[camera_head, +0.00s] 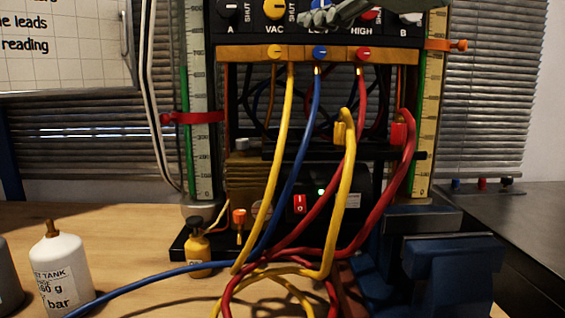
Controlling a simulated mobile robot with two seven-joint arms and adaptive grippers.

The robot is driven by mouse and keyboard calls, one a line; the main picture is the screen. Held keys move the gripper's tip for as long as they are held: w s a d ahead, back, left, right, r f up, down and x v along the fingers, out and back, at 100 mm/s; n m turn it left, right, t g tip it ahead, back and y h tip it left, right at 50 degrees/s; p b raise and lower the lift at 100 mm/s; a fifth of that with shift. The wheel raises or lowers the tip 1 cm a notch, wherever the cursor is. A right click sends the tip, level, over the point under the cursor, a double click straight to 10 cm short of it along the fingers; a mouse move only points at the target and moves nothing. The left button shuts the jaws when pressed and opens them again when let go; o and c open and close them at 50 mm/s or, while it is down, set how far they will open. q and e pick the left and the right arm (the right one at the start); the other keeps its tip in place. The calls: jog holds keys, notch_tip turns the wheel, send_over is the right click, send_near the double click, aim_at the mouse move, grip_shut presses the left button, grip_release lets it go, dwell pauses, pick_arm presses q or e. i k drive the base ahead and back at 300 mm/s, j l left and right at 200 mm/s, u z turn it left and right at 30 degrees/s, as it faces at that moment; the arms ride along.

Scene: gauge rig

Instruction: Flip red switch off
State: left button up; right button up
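The red switch (300,204) is a small red rocker with a white mark, on the front of a black box (345,190) low in the rig. At the top edge, grey jointed parts that look like a gripper overlap the panel knobs, well above the switch. They are cut off by the frame, so I cannot tell which arm they belong to or whether they are open. No gripper is near the switch.
Yellow, blue and red hoses (287,170) hang from the brass manifold (230,54) and coil on the table in front. A blue vise (450,265) stands at right. A white tank (60,270) and a small yellow bottle (197,250) stand at left.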

aim_at(299, 201)
jog(key=k+l, duration=0.3)
jog(key=k, duration=0.15)
jog(key=k+l, duration=0.25)
jog(key=k, duration=0.2)
jog(key=k+l, duration=0.3)
jog(key=k, duration=0.15)
